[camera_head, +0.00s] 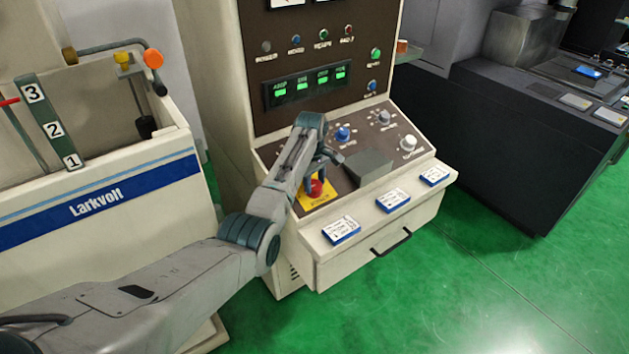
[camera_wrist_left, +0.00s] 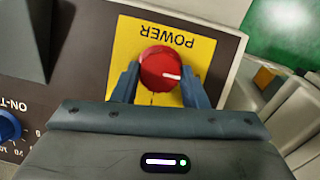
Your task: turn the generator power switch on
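The generator power switch is a red round knob with a white mark on a yellow plate lettered POWER. In the left wrist view the power switch (camera_wrist_left: 160,66) sits between the fingers of my left gripper (camera_wrist_left: 160,84), one on each side and seemingly touching it. The plate's lettering is upside down there, and the white mark points to the right. In the head view the red knob (camera_head: 316,188) shows below my left gripper (camera_head: 318,172), on the sloping panel of the generator console (camera_head: 322,60). My right gripper is not in view.
A dark block (camera_head: 368,168) stands right of the switch on the panel. Blue knobs (camera_head: 342,134) and a white knob (camera_head: 408,143) lie beyond. Blue-edged cards (camera_head: 393,200) lie on the front ledge. The Larkvolt machine (camera_head: 100,200) stands at the left.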

